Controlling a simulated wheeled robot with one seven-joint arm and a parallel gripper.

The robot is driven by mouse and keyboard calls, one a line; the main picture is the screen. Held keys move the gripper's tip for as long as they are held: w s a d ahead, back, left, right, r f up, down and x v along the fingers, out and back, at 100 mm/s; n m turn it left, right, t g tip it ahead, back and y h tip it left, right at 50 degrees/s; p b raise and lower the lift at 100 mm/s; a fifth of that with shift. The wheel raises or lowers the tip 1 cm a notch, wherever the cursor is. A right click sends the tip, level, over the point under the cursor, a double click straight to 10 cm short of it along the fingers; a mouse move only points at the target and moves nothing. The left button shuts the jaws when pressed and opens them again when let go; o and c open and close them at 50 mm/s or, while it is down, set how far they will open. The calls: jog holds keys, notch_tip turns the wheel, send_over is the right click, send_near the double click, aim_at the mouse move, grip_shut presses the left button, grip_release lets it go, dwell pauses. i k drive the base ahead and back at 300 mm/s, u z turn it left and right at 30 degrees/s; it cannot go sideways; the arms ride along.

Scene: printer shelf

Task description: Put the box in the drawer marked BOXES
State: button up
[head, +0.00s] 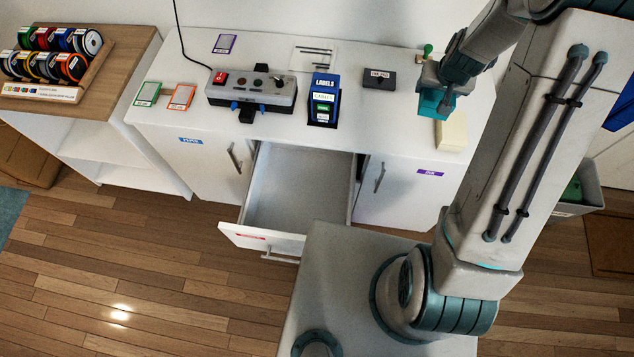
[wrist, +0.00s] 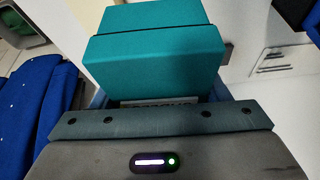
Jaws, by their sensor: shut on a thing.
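The teal box (head: 432,104) is in my gripper (head: 445,92), above the right part of the white counter. In the wrist view the box (wrist: 155,55) fills the top middle, in front of the gripper body. My gripper is shut on it; the fingers are mostly hidden. An open drawer (head: 300,190) is pulled out of the middle of the counter, below and left of the gripper. It looks empty inside. Its front (head: 262,242) carries a red label too small to read.
On the counter stand a grey control panel (head: 252,90), a blue LABELS dispenser (head: 324,98), a dark ink pad (head: 379,78) and a pale yellow block (head: 451,132). Closed cabinet doors flank the drawer. A spool rack (head: 50,60) is at the far left.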

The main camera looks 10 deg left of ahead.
aim_at(305, 188)
jog(key=z, duration=1.8)
jog(key=k, duration=1.1)
jog(key=u, duration=1.95)
